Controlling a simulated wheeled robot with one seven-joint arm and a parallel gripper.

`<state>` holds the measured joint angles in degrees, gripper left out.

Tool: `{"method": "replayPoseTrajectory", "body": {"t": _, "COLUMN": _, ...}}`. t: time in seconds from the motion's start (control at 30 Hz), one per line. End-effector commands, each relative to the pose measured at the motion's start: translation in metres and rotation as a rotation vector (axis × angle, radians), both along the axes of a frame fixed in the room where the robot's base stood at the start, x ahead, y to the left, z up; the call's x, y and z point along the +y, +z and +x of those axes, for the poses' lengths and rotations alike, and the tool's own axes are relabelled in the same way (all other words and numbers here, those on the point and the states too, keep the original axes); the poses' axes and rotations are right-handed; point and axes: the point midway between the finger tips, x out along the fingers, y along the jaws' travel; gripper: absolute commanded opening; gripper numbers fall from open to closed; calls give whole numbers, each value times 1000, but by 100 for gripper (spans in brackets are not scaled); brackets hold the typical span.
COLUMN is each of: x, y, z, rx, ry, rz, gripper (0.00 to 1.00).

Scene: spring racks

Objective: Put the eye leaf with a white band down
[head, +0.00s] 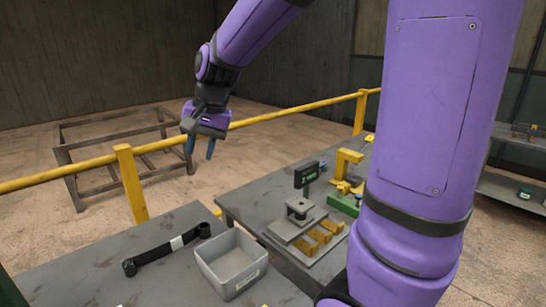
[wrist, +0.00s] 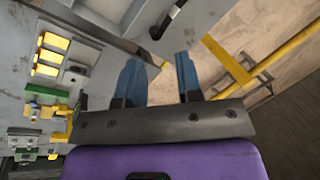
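The eye leaf with a white band (head: 160,252) is a dark bar with a rounded eye at each end and a white band right of its middle. It lies on the grey table at the front left in the head view. Part of a dark bar with a rounded end, apparently this leaf, shows at the top of the wrist view (wrist: 171,17). My gripper (head: 200,150) is raised above and behind the leaf, near the yellow rail, apart from it. In the wrist view the two blue fingers (wrist: 159,78) stand apart with nothing between them.
A grey open bin (head: 231,262) stands right of the leaf. The second table holds a scale with a small display (head: 307,175), yellow blocks (head: 320,236) and a yellow-and-green fixture (head: 348,172). A yellow rail (head: 130,180) runs behind the tables. A metal frame stands beyond.

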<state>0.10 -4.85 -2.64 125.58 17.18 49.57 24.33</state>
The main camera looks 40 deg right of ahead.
Motion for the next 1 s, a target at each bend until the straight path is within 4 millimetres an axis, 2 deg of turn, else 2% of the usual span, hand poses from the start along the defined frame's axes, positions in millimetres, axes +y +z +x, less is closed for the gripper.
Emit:
{"method": "replayPoseTrajectory", "body": {"t": 0.03, "x": 0, "y": 10, "z": -16, "rx": -30, "ry": 38, "rz": -20, "gripper": 33}}
{"method": "replayPoseTrajectory", "body": {"t": 0.1, "x": -1, "y": 20, "z": -36, "rx": -64, "ry": 93, "rz": -52, "gripper": 33}}
{"method": "replayPoseTrajectory", "body": {"t": 0.3, "x": -5, "y": 40, "z": -94, "rx": -154, "ry": 246, "rz": -149, "gripper": 33}}
{"method": "replayPoseTrajectory", "body": {"t": 0.6, "x": -12, "y": 48, "z": -174, "rx": -272, "ry": 454, "rz": -316, "gripper": 33}}
{"method": "replayPoseTrajectory", "body": {"t": 0.8, "x": -17, "y": 45, "z": -206, "rx": -314, "ry": 540, "rz": -395, "gripper": 33}}
{"method": "replayPoseTrajectory", "body": {"t": 1.0, "x": -18, "y": 43, "z": -214, "rx": -323, "ry": 566, "rz": -420, "gripper": 33}}
